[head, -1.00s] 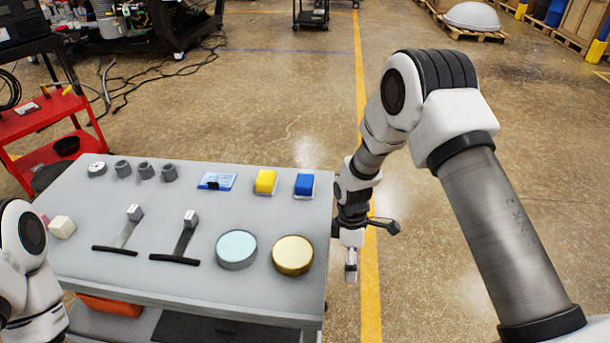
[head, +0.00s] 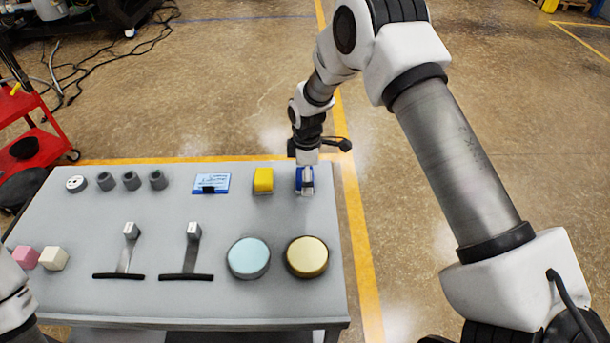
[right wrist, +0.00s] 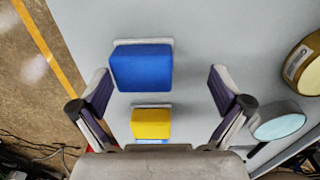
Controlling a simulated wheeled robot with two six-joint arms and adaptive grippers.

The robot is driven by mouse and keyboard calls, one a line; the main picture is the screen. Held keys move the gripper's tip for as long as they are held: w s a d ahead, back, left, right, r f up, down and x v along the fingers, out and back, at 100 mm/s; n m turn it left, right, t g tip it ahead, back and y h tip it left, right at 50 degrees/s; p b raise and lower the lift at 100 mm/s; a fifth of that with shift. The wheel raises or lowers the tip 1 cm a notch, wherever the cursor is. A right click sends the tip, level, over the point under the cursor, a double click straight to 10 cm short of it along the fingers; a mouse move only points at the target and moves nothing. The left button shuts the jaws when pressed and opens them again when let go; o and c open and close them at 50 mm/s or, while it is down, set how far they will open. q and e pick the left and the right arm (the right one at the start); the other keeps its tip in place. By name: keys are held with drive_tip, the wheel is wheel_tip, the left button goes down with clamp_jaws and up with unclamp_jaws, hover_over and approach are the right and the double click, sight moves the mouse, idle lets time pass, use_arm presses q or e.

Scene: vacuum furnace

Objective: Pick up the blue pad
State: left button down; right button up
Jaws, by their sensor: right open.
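The blue pad (right wrist: 141,67) lies on a white base on the grey table, and the right wrist view shows it clearly. In the head view the blue pad (head: 299,178) is at the far right of the table, partly hidden by my right gripper (head: 306,182). In the right wrist view my right gripper (right wrist: 160,90) is open and empty. The pad shows beyond its fingertips, left of the middle of the gap, with no visible contact. Only a part of my left arm shows at the lower left of the head view; its gripper is out of view.
A yellow pad (head: 263,180) is next to the blue pad, with a blue-and-white card (head: 211,183) farther left. A light blue disc (head: 248,257) and a gold disc (head: 307,256) stand nearer, beside two levers (head: 129,245). Floor is open right of the table (head: 335,290).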

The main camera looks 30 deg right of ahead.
drive_tip(key=w+f, duration=0.2)
drive_tip(key=f, duration=0.1)
drive_tip(key=shift+w+d, duration=0.15)
drive_tip(key=shift+d, duration=0.25)
drive_tip(key=shift+w+d+f, duration=0.1)
drive_tip(key=shift+w+f, duration=0.05)
drive_tip(key=shift+w, duration=0.1)
drive_tip(key=shift+s, duration=0.15)
drive_tip(key=c, duration=0.6)
drive_tip(key=shift+s+a+r, duration=0.2)
drive_tip(key=shift+s+r, duration=0.1)
drive_tip(key=shift+r, duration=0.15)
drive_tip(key=c, duration=0.6)
drive_tip(key=shift+s+a+r, duration=0.15)
drive_tip(key=shift+s+r, duration=0.05)
drive_tip(key=shift+c, duration=0.5)
drive_tip(key=shift+w+f, duration=0.25)
use_arm(q)
drive_tip(key=shift+w+d+f, duration=0.15)
drive_tip(key=shift+w+f, duration=0.05)
drive_tip(key=shift+w, duration=0.7)
use_arm(e)
drive_tip(key=shift+s, duration=0.1)
drive_tip(key=shift+r, duration=0.1)
